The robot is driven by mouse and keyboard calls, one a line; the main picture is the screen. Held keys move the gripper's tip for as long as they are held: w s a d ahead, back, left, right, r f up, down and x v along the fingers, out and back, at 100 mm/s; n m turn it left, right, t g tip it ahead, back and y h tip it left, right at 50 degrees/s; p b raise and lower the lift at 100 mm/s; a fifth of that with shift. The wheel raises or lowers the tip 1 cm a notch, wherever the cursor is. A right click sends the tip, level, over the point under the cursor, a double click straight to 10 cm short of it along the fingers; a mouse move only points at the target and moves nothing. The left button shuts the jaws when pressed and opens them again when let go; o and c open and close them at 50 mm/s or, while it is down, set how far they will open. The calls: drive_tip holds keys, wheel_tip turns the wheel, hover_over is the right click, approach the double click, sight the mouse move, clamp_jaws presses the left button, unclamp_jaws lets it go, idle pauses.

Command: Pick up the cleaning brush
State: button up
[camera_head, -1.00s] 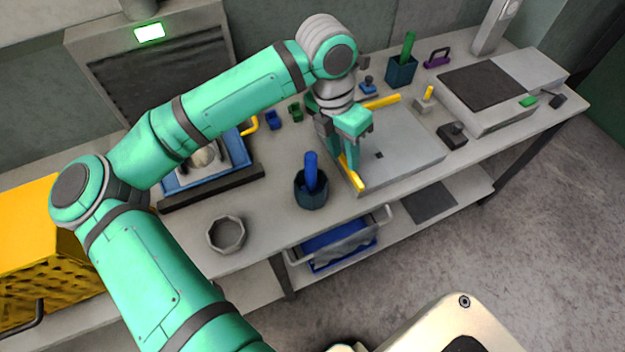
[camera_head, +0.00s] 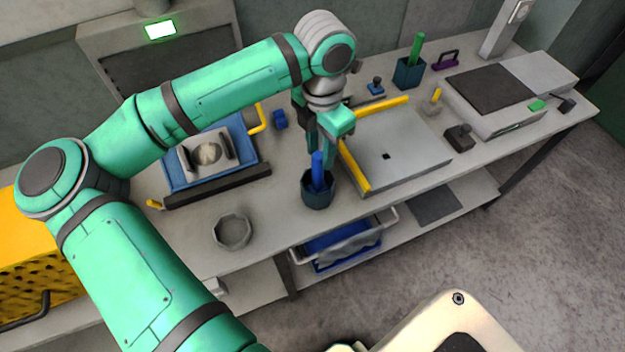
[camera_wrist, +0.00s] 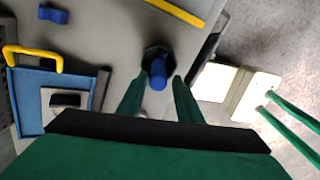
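A blue handle (camera_head: 317,170) stands upright in a dark faceted cup (camera_head: 318,196) near the table's front edge. It looks like the cleaning brush, but its lower end is hidden in the cup. My gripper (camera_head: 322,152) is above the cup, fingers pointing down around the top of the handle. In the wrist view, the blue handle (camera_wrist: 158,74) lies between the two separated green fingers of my gripper (camera_wrist: 158,84). Gaps show at both sides, so the fingers are open. The cup (camera_wrist: 158,54) shows behind the handle.
A grey plate (camera_head: 405,150) with yellow bars lies just right of the cup. A blue tray (camera_head: 180,178) is to the left and a grey ring (camera_head: 232,231) at front left. Another cup (camera_head: 408,72) with a green handle (camera_head: 416,46) stands at the back.

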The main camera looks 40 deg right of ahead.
sight(318, 177)
wheel_tip(318, 177, down, 11)
drive_tip(key=shift+w+a+r, duration=0.1)
idle(0.6)
clamp_jaws()
